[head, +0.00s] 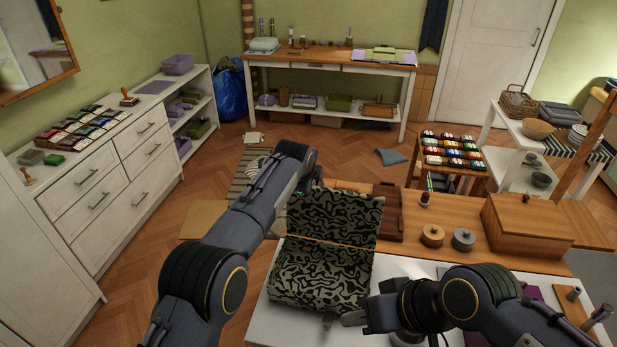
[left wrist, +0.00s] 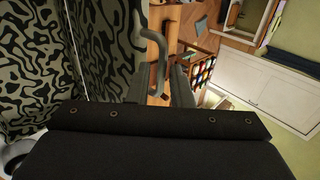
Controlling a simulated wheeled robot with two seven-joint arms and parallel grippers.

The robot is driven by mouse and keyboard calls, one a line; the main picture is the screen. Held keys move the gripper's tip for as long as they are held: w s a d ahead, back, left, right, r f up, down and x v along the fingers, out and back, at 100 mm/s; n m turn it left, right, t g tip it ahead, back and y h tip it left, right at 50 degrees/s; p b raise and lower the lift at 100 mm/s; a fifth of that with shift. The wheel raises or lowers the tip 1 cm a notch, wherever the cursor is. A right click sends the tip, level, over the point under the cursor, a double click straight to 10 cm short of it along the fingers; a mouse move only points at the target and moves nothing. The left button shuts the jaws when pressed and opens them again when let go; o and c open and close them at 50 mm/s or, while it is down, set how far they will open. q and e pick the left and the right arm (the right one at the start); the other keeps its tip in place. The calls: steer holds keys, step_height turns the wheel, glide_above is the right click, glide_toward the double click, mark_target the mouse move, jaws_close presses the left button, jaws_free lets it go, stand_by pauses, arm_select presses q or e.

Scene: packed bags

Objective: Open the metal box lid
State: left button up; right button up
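The metal box (head: 315,275), green-grey with a black wavy pattern, stands on the white table. Its patterned lid (head: 335,214) stands raised at the back, with a thin light-brown edge between lid and box. The pattern fills the left of the left wrist view (left wrist: 35,65). My left arm reaches along the lid's left side; its fingertips are hidden in the head view. The left gripper (left wrist: 168,85) shows beside the patterned surface, near a grey curved bar (left wrist: 158,48). My right gripper (head: 358,317) is low by the box's front right corner; its finger gap is unclear.
A wooden chest (head: 527,225), two small round lidded pots (head: 432,236) (head: 463,240) and a brown tray (head: 388,212) stand behind and right of the box. A rack of coloured items (head: 452,152) is beyond. The floor left of the table is partly clear.

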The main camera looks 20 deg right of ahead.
arm_select(q)
steer(key=shift+o, duration=1.3)
steer(key=b+v, duration=0.3)
steer(key=v, duration=0.4)
steer(key=shift+b, duration=0.35)
